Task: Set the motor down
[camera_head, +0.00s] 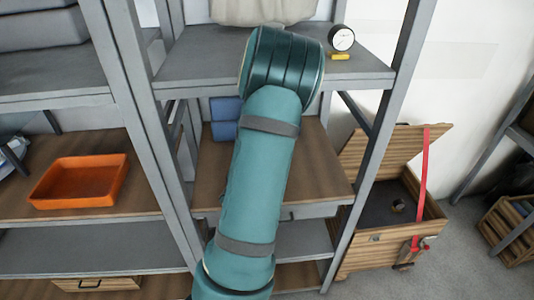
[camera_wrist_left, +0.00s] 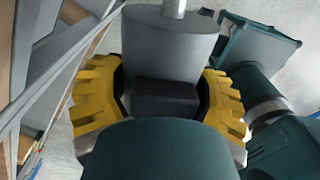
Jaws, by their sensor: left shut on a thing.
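The motor (camera_wrist_left: 168,42) is a grey cylinder with a bright metal shaft at its end and a dark block on its near side. It shows in the left wrist view, between the yellow fingers of my left gripper (camera_wrist_left: 162,92). The gripper is shut on it, with one finger on each side. In the head view a teal arm of mine fills the middle and no gripper or motor can be seen. My right gripper is in neither view.
A grey shelf rack has a wooden board (camera_head: 310,175), partly hidden by my arm, with blue boxes (camera_head: 226,116). A dial gauge (camera_head: 341,39) stands on the upper shelf. An orange tray (camera_head: 80,182) sits left. An open wooden crate (camera_head: 390,247) with a red strap (camera_head: 423,185) stands right.

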